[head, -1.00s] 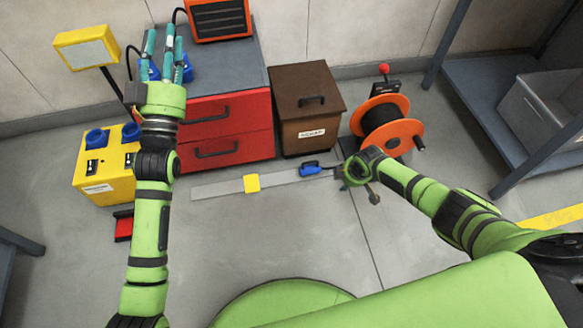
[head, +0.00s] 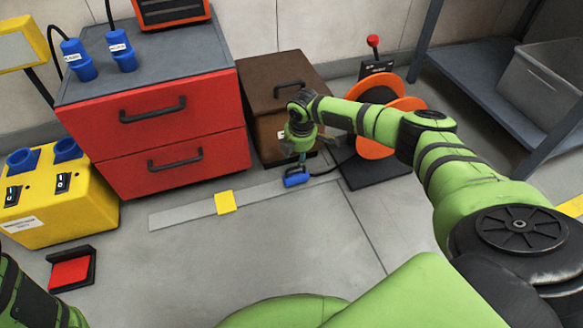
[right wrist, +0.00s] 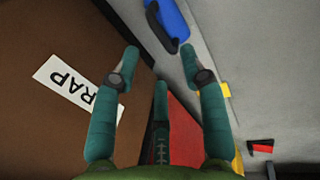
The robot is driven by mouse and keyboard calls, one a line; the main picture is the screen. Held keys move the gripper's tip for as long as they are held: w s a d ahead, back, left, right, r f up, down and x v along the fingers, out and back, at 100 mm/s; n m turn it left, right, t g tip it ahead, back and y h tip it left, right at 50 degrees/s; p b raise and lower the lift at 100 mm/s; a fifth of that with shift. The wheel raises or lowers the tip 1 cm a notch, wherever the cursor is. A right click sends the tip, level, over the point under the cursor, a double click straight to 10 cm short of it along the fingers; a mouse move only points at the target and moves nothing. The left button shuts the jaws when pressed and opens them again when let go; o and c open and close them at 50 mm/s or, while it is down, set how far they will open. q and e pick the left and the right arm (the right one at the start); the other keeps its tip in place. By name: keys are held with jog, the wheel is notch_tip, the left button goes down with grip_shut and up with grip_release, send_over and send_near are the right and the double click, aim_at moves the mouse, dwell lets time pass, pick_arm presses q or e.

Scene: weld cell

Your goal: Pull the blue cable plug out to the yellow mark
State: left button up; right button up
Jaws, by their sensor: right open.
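The blue cable plug (head: 297,181) lies at the right part of a grey floor strip (head: 180,215), with a black cable running right toward the orange reel. The yellow mark (head: 225,202) crosses the strip to the plug's left. My right gripper (head: 301,158) points down just above and behind the plug. In the right wrist view my right gripper (right wrist: 160,58) has its fingers spread with nothing between them. The plug (right wrist: 168,18) and its black handle (right wrist: 160,30) show beyond the fingertips. My left gripper is out of view.
A brown box (head: 270,90) stands close behind my right gripper, beside a red drawer cabinet (head: 175,125). The orange cable reel (head: 375,145) is to the right. A yellow socket box (head: 60,205) and a red-and-black item (head: 70,270) are at left. Floor in front is clear.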

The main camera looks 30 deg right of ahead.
jog(key=b, duration=0.4)
send_over(296, 174)
jog(key=f, duration=0.5)
jog(key=shift+s+a+f, duration=0.1)
jog(key=shift+a+f, duration=0.1)
grip_shut()
